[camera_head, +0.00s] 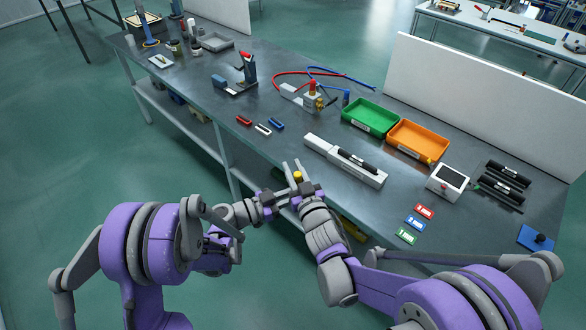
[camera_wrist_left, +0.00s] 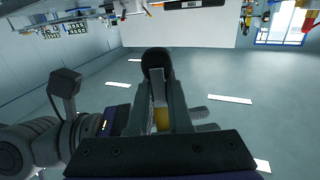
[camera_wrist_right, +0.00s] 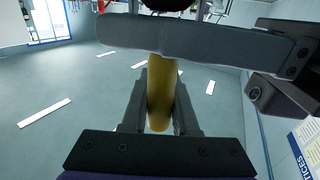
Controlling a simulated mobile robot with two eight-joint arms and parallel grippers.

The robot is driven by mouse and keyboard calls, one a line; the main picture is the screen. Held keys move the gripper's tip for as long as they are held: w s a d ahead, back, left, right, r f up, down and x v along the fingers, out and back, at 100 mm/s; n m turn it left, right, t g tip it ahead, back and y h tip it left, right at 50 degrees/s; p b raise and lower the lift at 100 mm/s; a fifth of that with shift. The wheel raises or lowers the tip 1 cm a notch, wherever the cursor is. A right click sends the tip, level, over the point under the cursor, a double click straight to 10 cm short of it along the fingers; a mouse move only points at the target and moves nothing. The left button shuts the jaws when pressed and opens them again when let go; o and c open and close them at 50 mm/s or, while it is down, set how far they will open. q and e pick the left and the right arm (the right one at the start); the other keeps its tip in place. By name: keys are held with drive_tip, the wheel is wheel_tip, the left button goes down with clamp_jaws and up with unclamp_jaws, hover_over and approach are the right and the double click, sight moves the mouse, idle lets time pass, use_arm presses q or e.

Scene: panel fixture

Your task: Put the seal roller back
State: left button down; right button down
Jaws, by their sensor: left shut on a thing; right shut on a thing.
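The seal roller (camera_head: 297,176) has a yellow cylindrical handle and is held in the air in front of the bench's near edge. My right gripper (camera_head: 293,172) is shut on it. In the right wrist view the yellow handle (camera_wrist_right: 161,85) stands between the right fingers, with a grey finger crossing in front. My left gripper (camera_head: 288,196) is also shut on it, crossing the right one. In the left wrist view a yellow part (camera_wrist_left: 161,119) shows between the left fingers, below a dark rounded end (camera_wrist_left: 155,62). The grippers hide much of the roller.
On the bench (camera_head: 300,120) are a long white fixture (camera_head: 322,148) with a black part, a green tray (camera_head: 371,118), an orange tray (camera_head: 418,140), a screen box (camera_head: 447,181), black cylinders (camera_head: 503,180) and a blue block (camera_head: 535,238). A white panel (camera_head: 480,110) stands behind.

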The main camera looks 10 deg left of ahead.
use_arm(q)
drive_tip(key=c, duration=0.8)
unclamp_jaws()
drive_tip(key=shift+d, duration=0.15)
drive_tip(key=shift+o, duration=0.2)
drive_tip(key=v, duration=1.2)
drive_tip(key=s+d+n+g+y, duration=0.4)
drive_tip(key=s+d+n+y, duration=0.1)
drive_tip(key=s+n+y, duration=0.15)
drive_tip(key=s+a+n+y, duration=0.5)
drive_tip(key=s+a+y, duration=0.3)
drive_tip(key=s, duration=0.4)
drive_tip(key=shift+s+f, duration=0.2)
drive_tip(key=shift+s, duration=0.15)
